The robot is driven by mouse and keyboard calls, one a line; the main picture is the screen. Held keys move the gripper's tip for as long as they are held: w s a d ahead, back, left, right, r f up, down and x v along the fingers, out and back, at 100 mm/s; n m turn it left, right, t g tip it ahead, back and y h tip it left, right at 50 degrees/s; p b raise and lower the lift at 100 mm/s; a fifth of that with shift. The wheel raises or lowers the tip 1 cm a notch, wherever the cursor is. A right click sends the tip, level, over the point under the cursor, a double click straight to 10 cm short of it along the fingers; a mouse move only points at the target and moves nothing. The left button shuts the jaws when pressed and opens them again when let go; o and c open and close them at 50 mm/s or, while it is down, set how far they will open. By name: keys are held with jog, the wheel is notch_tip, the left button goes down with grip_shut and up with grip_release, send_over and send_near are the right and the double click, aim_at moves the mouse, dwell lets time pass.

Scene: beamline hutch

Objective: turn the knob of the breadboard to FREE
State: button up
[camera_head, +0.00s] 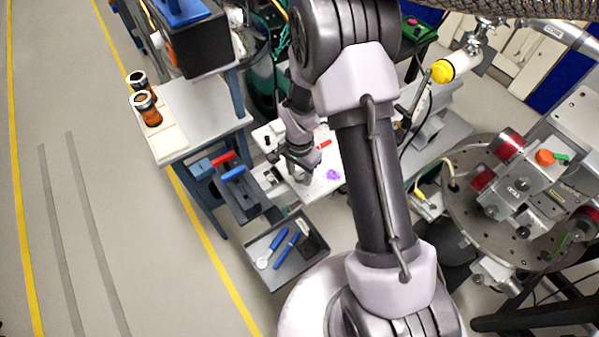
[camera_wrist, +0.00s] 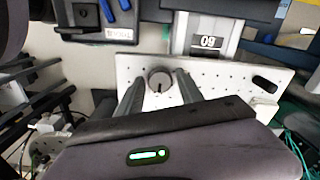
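The breadboard (camera_wrist: 228,72) is a white plate with rows of small holes; it also shows in the head view (camera_head: 325,187), partly behind my arm. Its knob (camera_wrist: 160,79) is a round grey cap with a small dark mark at its lower edge in the wrist view. My gripper (camera_wrist: 159,77) is open, with one finger on either side of the knob and gaps showing between. I cannot tell how far the fingertips are above the plate. In the head view my gripper (camera_head: 300,165) is over the breadboard and hides the knob. No FREE lettering is readable.
A grey block with a number label (camera_wrist: 208,41) adjoins the plate. In the head view, a grey tray (camera_head: 262,246) with tools, a side table (camera_head: 205,105) with brown bottles, and a round instrument stage (camera_head: 465,205) stand around.

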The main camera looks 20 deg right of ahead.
grip_shut()
jog(key=shift+n, duration=0.4)
jog(key=n, duration=0.3)
jog(key=shift+n+b, duration=0.3)
jog(key=shift+n, duration=0.1)
jog(key=n, duration=0.4)
jog(key=shift+n, duration=0.3)
jog(key=n, duration=0.4)
jog(key=shift+d+n, duration=0.1)
jog(key=shift+n, duration=2.1)
jog(key=shift+n+p, duration=0.3)
